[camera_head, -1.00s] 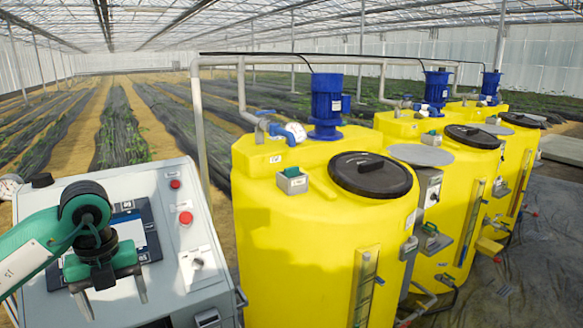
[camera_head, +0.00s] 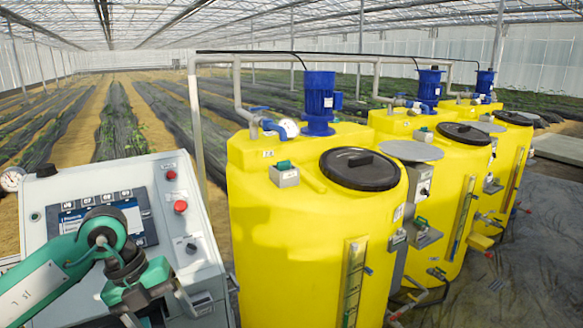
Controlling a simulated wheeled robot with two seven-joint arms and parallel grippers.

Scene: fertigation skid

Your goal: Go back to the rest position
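My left gripper (camera_head: 158,310) is in front of the lower part of the grey control cabinet (camera_head: 205,270), at the lower left. Its two fingers point down and stand apart, with nothing seen between them. The cabinet's panel carries a screen (camera_head: 82,220), a red button (camera_head: 180,206), a smaller red lamp (camera_head: 171,175) and a dark knob (camera_head: 191,248). My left arm hides the lower part of the screen area. My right gripper is not in view.
A row of yellow tanks (camera_head: 290,235) with black lids (camera_head: 360,168) and blue motors (camera_head: 319,100) stands right of the cabinet. A grey pipe (camera_head: 195,120) runs above them. A round gauge (camera_head: 11,178) is at the left edge.

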